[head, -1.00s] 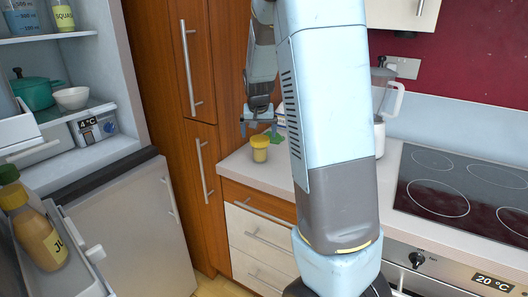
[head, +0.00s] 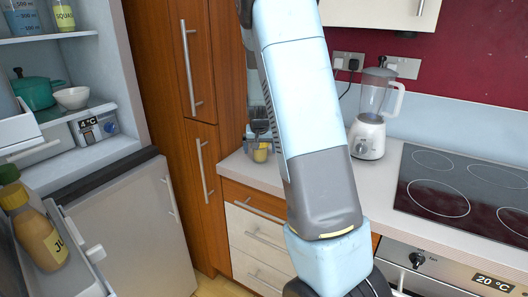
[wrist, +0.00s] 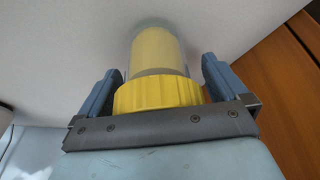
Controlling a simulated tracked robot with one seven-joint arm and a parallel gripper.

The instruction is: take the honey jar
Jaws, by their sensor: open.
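The honey jar (head: 260,154) is a small yellow jar standing on the counter near its left end, partly covered by my gripper in the head view. In the wrist view the jar (wrist: 157,52) shows a ribbed yellow lid and a clear wall with yellow contents. My gripper (head: 260,145) is at the jar. Its blue fingers (wrist: 160,78) are open, one on each side of the jar, with a visible gap on both sides. The jar's lid is close to the gripper's palm.
A white blender (head: 368,138) stands on the counter to the right, beside the black hob (head: 465,185). A tall wooden cupboard (head: 205,100) borders the counter on the left. An open fridge (head: 110,150) with a juice bottle (head: 36,232) in its door is further left.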

